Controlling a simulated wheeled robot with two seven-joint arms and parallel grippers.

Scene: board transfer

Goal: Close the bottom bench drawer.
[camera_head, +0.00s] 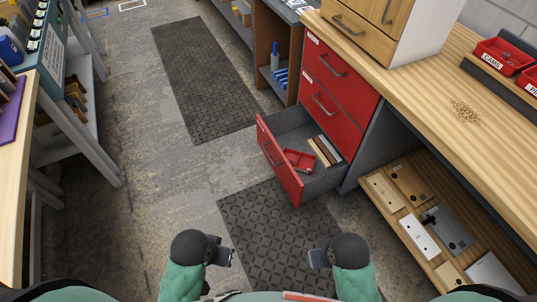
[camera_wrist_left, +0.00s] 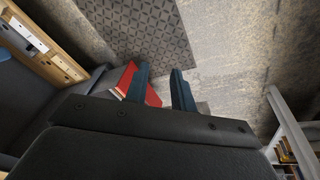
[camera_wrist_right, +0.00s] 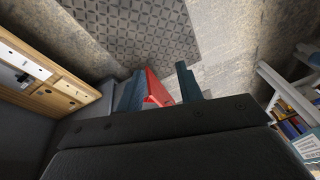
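The bottom bench drawer (camera_head: 280,161) is pulled open, with a red front and grey sides. Inside it lie a red tray (camera_head: 299,160) and several flat strips (camera_head: 325,151). Its red front also shows in the left wrist view (camera_wrist_left: 124,80) and the right wrist view (camera_wrist_right: 155,88). Two red drawers above it (camera_head: 340,65) are shut. My left gripper (camera_head: 232,257) and right gripper (camera_head: 311,259) are low in front of me, nearer than the drawer and apart from it. The wrist views show both with fingers spread and nothing between them.
The wooden bench top (camera_head: 420,75) runs along the right, with a shelf of plates and boards (camera_head: 390,205) under it. Dark floor mats (camera_head: 270,220) lie before the drawer and further back. A grey-legged table (camera_head: 20,170) stands at left. The floor between is clear.

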